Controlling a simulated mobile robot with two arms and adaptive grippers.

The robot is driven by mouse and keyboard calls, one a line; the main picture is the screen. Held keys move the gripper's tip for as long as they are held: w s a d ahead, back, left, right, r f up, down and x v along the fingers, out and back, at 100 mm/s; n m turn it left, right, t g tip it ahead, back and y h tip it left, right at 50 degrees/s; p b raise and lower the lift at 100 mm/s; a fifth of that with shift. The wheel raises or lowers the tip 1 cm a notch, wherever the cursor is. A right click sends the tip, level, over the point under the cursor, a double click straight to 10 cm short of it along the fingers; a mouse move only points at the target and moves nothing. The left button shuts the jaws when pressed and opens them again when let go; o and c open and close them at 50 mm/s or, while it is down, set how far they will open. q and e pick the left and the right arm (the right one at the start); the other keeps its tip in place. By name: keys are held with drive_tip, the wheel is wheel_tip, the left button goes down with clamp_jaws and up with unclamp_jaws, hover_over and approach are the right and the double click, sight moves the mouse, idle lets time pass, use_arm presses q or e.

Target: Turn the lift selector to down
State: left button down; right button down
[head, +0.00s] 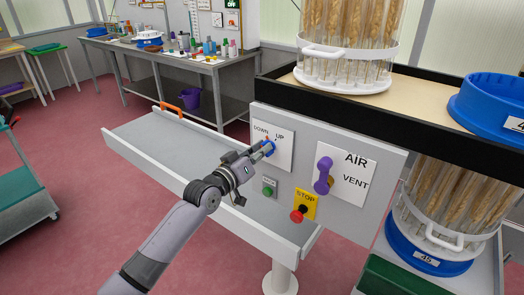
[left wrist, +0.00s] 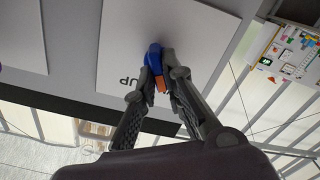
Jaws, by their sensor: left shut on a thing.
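The lift selector (head: 269,148) is a blue knob on a white plate (head: 283,160) marked DOWN and UP, on the grey panel's left part. My left gripper (head: 263,150) reaches it from the lower left and is shut on it. In the left wrist view the blue selector (left wrist: 154,55), with an orange part (left wrist: 161,84), sits between my left fingertips (left wrist: 158,72). UP shows beside it there; DOWN is not seen in that view. The fingers partly hide the knob, so its exact setting is hard to tell. My right gripper is not in view.
Below on the panel are a green button (head: 269,187) and a red STOP button (head: 298,215). A purple AIR/VENT handle (head: 323,176) stands to the right. A grey tray (head: 165,145) extends left. Wheat containers (head: 345,45) stand above.

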use_arm(q)
drive_tip(key=shift+f, duration=0.1)
idle(0.3)
drive_tip(key=c, duration=1.7)
unclamp_jaws()
drive_tip(key=v, duration=1.2)
